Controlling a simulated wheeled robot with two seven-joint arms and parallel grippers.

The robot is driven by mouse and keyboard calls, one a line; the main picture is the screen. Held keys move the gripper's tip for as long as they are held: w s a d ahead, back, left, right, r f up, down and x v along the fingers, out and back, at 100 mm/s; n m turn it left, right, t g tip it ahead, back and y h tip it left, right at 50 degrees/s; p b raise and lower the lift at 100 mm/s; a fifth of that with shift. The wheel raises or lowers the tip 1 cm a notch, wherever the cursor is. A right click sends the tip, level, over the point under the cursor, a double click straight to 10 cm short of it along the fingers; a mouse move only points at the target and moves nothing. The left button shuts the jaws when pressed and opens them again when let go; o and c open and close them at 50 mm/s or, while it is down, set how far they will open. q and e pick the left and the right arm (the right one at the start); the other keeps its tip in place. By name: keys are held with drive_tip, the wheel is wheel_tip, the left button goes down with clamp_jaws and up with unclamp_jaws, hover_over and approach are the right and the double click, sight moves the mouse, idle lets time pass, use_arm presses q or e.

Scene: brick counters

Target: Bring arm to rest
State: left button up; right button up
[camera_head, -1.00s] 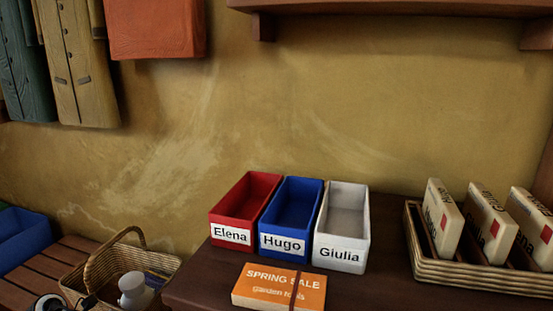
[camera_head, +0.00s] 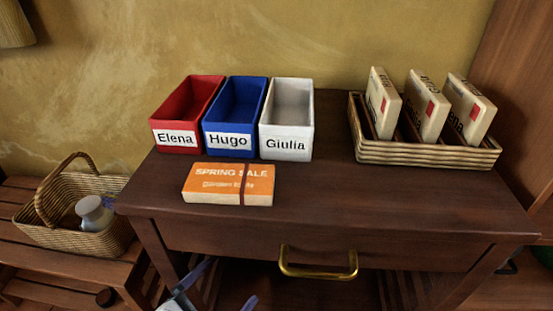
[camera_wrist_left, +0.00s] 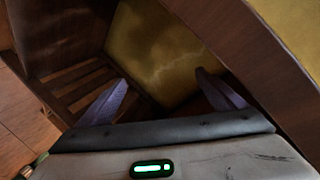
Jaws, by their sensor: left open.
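My left gripper (camera_head: 222,290) shows at the bottom edge of the head view, low in front of the dark wooden desk (camera_head: 400,205). In the left wrist view its two purple fingers (camera_wrist_left: 165,100) are spread wide with nothing between them. Beyond them are dark wooden panels, slats and a patch of yellow wall. My right gripper is in neither view.
On the desk stand red (camera_head: 180,105), blue (camera_head: 235,110) and white (camera_head: 287,115) bins. An orange card bundle (camera_head: 228,184) lies before them. A wicker tray (camera_head: 430,153) holds upright letters. A brass handle (camera_head: 318,272) juts from the desk front. A basket (camera_head: 75,225) sits left.

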use_arm(q)
drive_tip(key=s+f+n+g+y+b, duration=0.25)
drive_tip(key=s+f+n+g, duration=0.35)
drive_tip(key=s+n, duration=0.4)
drive_tip(key=a+r+p, duration=0.2)
drive_tip(key=r+p, duration=0.5)
drive_tip(key=p, duration=0.4)
drive_tip(key=s+a+r+n+t+y+p, duration=0.1)
drive_tip(key=a+r+p, duration=0.2)
drive_tip(key=r+p, duration=0.4)
drive_tip(key=p, duration=0.5)
drive_tip(key=shift+s+a, duration=0.15)
drive_tip(key=shift+s, duration=0.1)
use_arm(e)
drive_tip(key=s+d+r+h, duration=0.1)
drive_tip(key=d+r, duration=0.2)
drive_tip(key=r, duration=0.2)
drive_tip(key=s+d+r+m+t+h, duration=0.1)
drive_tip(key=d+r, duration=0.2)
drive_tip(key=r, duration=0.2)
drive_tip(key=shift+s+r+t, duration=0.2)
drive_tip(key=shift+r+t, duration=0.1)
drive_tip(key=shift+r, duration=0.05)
use_arm(q)
drive_tip(key=shift+f+y, duration=0.1)
drive_tip(key=shift+y, duration=0.15)
